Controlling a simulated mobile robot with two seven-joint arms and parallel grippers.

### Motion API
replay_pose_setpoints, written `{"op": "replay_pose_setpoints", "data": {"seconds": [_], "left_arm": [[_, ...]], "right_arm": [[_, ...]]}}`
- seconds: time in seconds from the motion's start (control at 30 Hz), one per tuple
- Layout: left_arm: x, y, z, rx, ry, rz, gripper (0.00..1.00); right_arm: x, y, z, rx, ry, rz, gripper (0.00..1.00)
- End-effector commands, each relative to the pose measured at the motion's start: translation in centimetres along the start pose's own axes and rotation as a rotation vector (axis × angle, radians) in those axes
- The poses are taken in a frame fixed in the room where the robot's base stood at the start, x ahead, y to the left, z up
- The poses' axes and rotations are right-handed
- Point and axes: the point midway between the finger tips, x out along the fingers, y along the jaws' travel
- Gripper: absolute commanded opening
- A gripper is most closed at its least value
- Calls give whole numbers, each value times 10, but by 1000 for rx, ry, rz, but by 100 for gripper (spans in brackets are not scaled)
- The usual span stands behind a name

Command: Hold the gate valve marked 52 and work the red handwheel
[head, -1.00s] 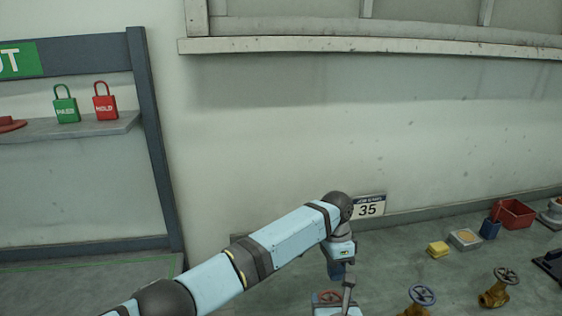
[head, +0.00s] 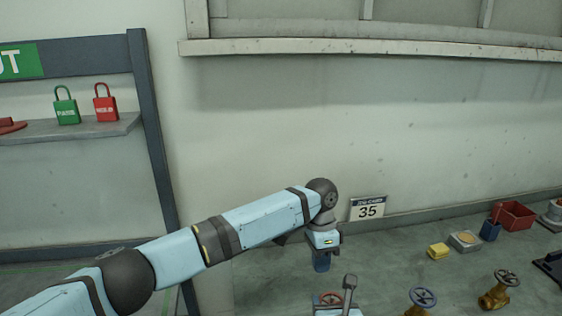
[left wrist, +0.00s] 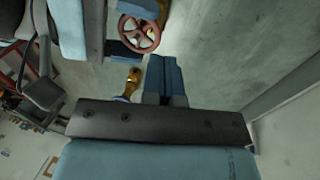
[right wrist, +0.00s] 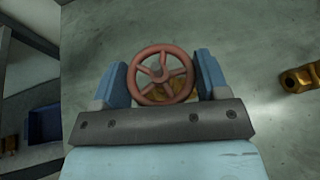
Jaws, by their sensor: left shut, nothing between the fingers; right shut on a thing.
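The red handwheel (head: 328,298) shows at the bottom edge of the head view, and its whole rim and spokes show in the right wrist view (right wrist: 162,74). The brass valve under it is mostly hidden, so I cannot read a 52 on it.
A blue-wheeled valve (head: 423,297) and a dark-wheeled brass valve (head: 498,291) stand to the right. Behind them are a yellow block (head: 438,250), a grey tray (head: 465,241) and a red bin (head: 516,215).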

Motion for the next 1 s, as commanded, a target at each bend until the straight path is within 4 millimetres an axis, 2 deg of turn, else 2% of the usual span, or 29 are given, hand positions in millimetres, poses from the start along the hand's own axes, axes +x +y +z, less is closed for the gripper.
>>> {"op": "replay_pose_setpoints", "data": {"seconds": [0.17, 0.6, 1.0], "left_arm": [[11, -1, 5, -3, -4, 6, 0], [60, -13, 5, -2, -3, 8, 0], [68, -16, 5, -1, -3, 5, 0]], "right_arm": [[0, 0, 0, 1, -1, 1, 27], [0, 0, 0, 0, -1, 1, 27], [0, 0, 0, 0, -1, 1, 27]]}}
